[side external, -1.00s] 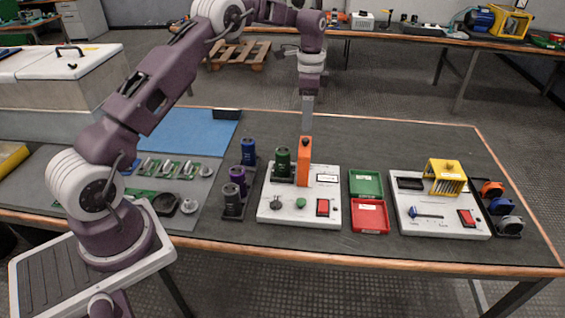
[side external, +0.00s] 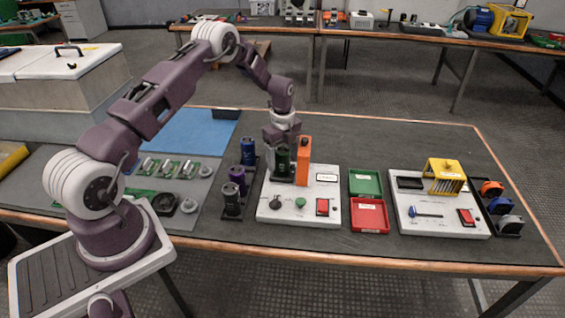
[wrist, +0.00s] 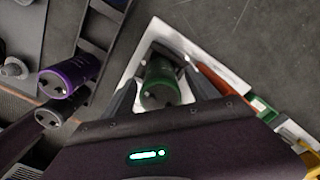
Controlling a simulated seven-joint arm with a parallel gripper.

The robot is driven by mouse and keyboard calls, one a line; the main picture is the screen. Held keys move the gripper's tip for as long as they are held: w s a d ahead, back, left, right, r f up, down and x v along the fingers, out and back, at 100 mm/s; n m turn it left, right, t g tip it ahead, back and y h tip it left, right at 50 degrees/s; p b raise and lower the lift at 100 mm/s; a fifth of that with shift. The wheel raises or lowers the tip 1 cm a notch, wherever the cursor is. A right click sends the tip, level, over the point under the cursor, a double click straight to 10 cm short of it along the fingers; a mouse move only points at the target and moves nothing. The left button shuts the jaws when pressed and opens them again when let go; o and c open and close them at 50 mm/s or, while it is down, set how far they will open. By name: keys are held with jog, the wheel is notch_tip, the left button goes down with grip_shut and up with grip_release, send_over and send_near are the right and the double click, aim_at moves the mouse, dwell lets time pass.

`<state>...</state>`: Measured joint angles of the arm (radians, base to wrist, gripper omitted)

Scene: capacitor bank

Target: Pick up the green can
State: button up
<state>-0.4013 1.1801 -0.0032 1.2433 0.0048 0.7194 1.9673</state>
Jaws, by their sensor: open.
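The green can (side external: 283,163) stands upright at the back left of a white panel board (side external: 284,212), beside an orange upright block (side external: 304,160). My gripper (side external: 282,150) is down over the can with its jaws open. In the wrist view the green can (wrist: 160,83) sits between the two open fingers (wrist: 162,90), one on each side. I cannot tell whether either finger touches it. The gripper partly hides the can's top in the side view.
A rack at the left holds a blue can (side external: 248,152), a purple can (side external: 238,180) and a dark grey can (side external: 232,200). Right of the board are a green bin (side external: 366,183) and a red bin (side external: 369,216). The orange block stands close to the gripper.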

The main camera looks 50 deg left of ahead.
jog(key=shift+f, duration=0.85)
grip_shut()
